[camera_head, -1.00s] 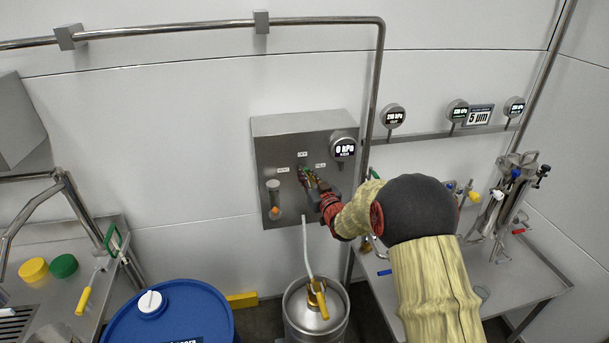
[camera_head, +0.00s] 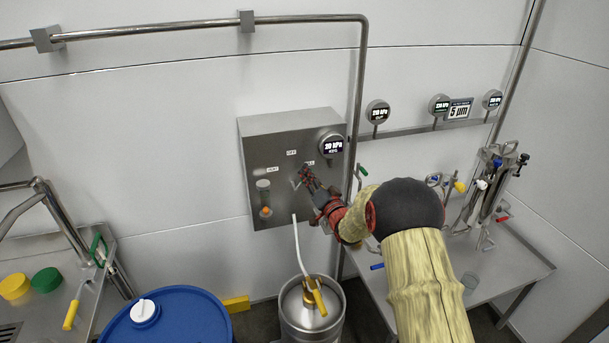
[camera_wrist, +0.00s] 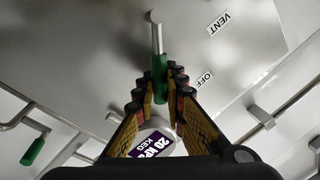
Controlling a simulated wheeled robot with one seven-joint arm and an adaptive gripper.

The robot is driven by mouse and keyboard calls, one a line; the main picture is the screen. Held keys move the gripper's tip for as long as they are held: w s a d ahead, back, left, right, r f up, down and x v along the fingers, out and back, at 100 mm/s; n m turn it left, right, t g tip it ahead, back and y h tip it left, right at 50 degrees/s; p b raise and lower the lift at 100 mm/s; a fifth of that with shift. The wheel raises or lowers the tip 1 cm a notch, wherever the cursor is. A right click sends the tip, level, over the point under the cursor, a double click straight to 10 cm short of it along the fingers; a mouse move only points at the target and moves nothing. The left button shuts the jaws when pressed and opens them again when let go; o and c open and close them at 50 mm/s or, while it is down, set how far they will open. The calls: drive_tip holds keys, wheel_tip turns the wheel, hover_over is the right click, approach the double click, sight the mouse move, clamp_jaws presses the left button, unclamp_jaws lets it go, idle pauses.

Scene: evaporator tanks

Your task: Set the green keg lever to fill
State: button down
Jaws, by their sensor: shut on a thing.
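The keg lever (camera_wrist: 158,62) has a metal stem and a green grip. In the wrist view its grip lies between the fingers of my gripper (camera_wrist: 162,85), which is shut on it. The lever points away from the OFF label (camera_wrist: 205,78) and the VENT label (camera_wrist: 219,23), toward the keg gauge (camera_wrist: 153,146), which reads 20. In the head view my gripper (camera_head: 305,176) is at the steel panel (camera_head: 255,150), by the right-hand label, which it partly covers. The lever is mostly hidden there.
A keg (camera_head: 312,312) with a hose stands below the panel. A blue drum (camera_head: 180,318) is at lower left. Another green-handled valve (camera_head: 362,170) is right of the panel, beside a vertical pipe. A steel table (camera_head: 500,270) with fittings stands at right.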

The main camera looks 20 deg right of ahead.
drive_tip(key=shift+d+f+m, duration=0.3)
drive_tip(key=shift+f+m, duration=0.05)
drive_tip(key=shift+m, duration=0.35)
drive_tip(key=c, duration=1.8)
unclamp_jaws()
drive_tip(key=shift+c, duration=0.2)
drive_tip(key=s+d+f, duration=0.1)
drive_tip(key=s, duration=1)
drive_tip(key=shift+s+d+f, duration=0.3)
drive_tip(key=shift+s+f, duration=0.05)
drive_tip(key=shift+s, duration=0.05)
